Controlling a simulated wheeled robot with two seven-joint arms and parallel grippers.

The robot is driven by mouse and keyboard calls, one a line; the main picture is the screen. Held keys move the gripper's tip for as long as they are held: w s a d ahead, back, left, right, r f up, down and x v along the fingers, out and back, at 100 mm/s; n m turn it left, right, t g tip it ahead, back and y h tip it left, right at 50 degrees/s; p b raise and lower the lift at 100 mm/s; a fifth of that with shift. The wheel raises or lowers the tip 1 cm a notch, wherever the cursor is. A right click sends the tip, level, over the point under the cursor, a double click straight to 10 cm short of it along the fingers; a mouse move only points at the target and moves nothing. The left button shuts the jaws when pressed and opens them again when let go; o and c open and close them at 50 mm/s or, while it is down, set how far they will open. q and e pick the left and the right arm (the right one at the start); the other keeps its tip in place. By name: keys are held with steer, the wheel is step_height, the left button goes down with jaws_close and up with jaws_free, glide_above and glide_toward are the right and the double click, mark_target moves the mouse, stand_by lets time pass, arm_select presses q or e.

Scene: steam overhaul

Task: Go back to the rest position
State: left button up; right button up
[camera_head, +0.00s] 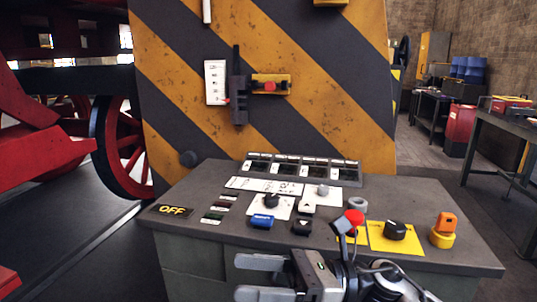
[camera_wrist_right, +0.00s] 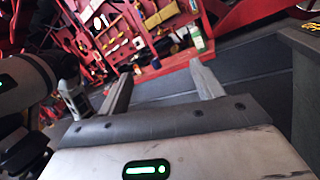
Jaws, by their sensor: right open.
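My right gripper (camera_head: 240,276) is low in the head view, in front of the control console (camera_head: 180,262). Its fingers point left and stand apart with nothing between them. In the right wrist view the same gripper (camera_wrist_right: 161,69) shows two spread, empty fingers over dark floor. The wrist body hides part of the console's front edge. My left gripper does not show in the head view. Grey arm parts of mine show at the left of the right wrist view.
The console top carries a red knob (camera_head: 354,216), a black knob on a yellow plate (camera_head: 395,230), an orange switch (camera_head: 446,223) and a blue switch (camera_head: 262,221). A striped panel (camera_head: 330,110) rises behind. Red wheeled machinery (camera_head: 45,150) stands left; a workbench (camera_head: 510,125) stands right.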

steer(key=w+d+f+m+t+h, duration=0.1)
steer(key=d+f+m+t+h, duration=0.35)
steer(key=m+t, duration=0.85)
steer(key=w+d+f+m+t+h, duration=0.2)
steer(key=d+f+m+t+h, duration=0.3)
steer(key=m, duration=1.5)
steer(key=s+d+f+m+g+h, duration=0.3)
steer(key=s+f+m, duration=0.3)
steer(key=f+m, duration=0.2)
steer(key=s+d+f+m+g+h, duration=0.3)
steer(key=s+f+m, duration=0.4)
steer(key=f, duration=0.4)
steer(key=shift+s+m+h, duration=0.15)
steer(key=shift+m+h, duration=0.5)
steer(key=shift+m, duration=0.05)
